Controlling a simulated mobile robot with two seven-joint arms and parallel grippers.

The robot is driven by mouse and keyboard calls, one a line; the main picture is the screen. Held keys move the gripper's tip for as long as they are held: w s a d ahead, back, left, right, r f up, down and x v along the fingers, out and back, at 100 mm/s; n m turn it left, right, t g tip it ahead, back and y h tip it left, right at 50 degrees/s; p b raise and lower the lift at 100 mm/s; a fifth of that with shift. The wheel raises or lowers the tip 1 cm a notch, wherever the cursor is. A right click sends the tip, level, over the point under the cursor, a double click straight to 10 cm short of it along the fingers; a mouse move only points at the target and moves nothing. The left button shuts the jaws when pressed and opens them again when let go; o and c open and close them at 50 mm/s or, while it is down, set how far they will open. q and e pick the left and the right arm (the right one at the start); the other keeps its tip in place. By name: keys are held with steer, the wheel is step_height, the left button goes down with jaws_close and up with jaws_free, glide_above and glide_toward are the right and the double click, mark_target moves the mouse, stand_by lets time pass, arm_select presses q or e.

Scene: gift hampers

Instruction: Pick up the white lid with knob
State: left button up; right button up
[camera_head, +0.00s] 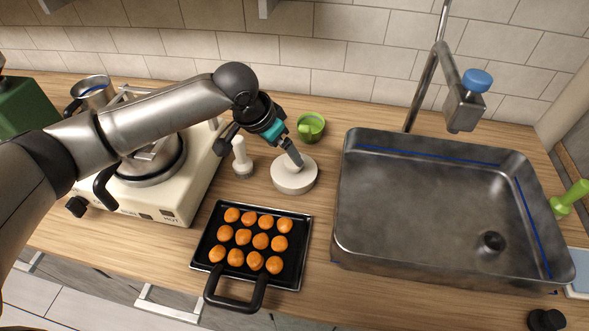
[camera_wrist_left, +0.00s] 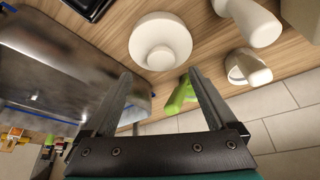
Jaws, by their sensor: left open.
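The white lid with knob (camera_head: 294,184) lies on the wooden counter between the black tray and the sink. In the left wrist view the round lid (camera_wrist_left: 148,27) shows with its knob facing the camera, just beyond the fingertips. Whether a finger touches the lid is unclear. My right gripper is not in view.
A green cup (camera_head: 311,126) stands close behind the lid, and a white pestle-like object (camera_head: 241,158) to its left. A black tray (camera_head: 212,205) of orange balls lies in front. The steel sink (camera_head: 455,272) is at right, a cream stove (camera_head: 205,185) at left.

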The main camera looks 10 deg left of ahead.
mark_target(292, 163)
arm_select(q)
steer(key=shift+b+x, duration=0.45)
steer(key=shift+x, duration=2.9)
steer(key=shift+w, duration=0.15)
steer(key=c, duration=1.4)
steer(key=shift+r, duration=0.15)
